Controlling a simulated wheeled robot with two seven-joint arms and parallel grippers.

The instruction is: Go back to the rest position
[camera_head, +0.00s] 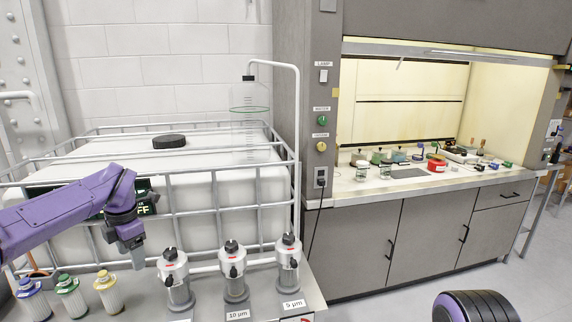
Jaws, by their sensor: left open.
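My left arm comes in from the left, purple with grey parts. My left gripper (137,258) points down in front of the white caged tank (220,195), above the rear of the grey bench. It is open, and I see nothing between its fingers. A row of three clear filter housings (236,272) stands just right of it, with labels 10 µm and 5 µm in front of two. Three small cartridges (69,294) with blue, green and yellow tops stand left of it. My right gripper is not in view.
A fume hood (400,182) with several bottles and small items on its counter stands at the right. A white pipe (297,130) rises between tank and hood. A dark panel behind my left wrist is partly hidden.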

